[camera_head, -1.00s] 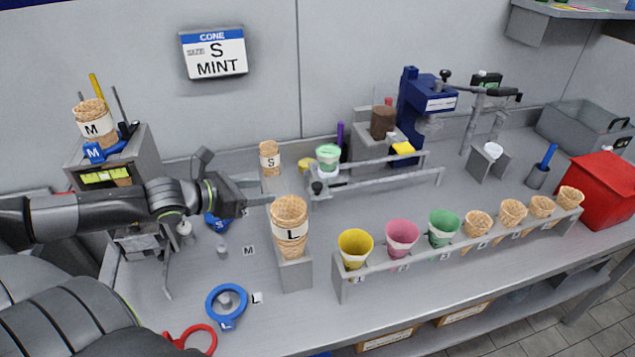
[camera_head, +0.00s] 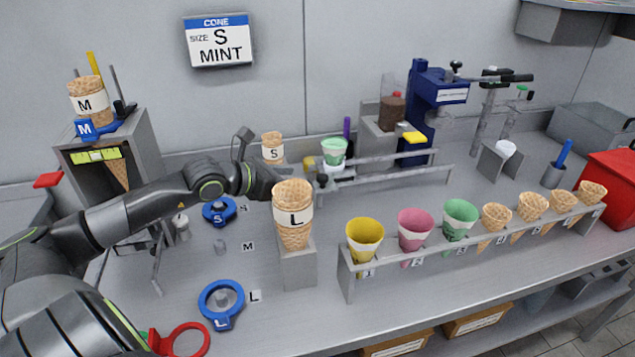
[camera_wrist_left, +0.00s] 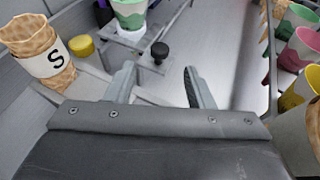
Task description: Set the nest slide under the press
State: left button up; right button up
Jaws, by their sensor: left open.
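The nest slide (camera_head: 338,171) is a pale plate on two rails behind the middle of the bench. It carries a green and white cup (camera_head: 334,151). Its black knob (camera_wrist_left: 160,50) faces my left gripper (camera_wrist_left: 158,73). The gripper is open and empty, its fingertips just short of the knob, which lies in line with the gap between them. The blue press (camera_head: 420,95) stands at the far right end of the rails, apart from the slide. My right gripper is not in view.
The L cone (camera_head: 293,212) in its grey stand is close beside my left wrist. An S cone (camera_head: 272,148) stands behind it. A rack (camera_head: 400,262) of several cups and cones runs along the front right. A yellow block (camera_head: 414,137) sits near the press.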

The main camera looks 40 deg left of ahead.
aim_at(322, 177)
pick_arm(q)
jog(key=shift+x, duration=4.1)
jog(key=shift+s, duration=0.1)
grip_shut()
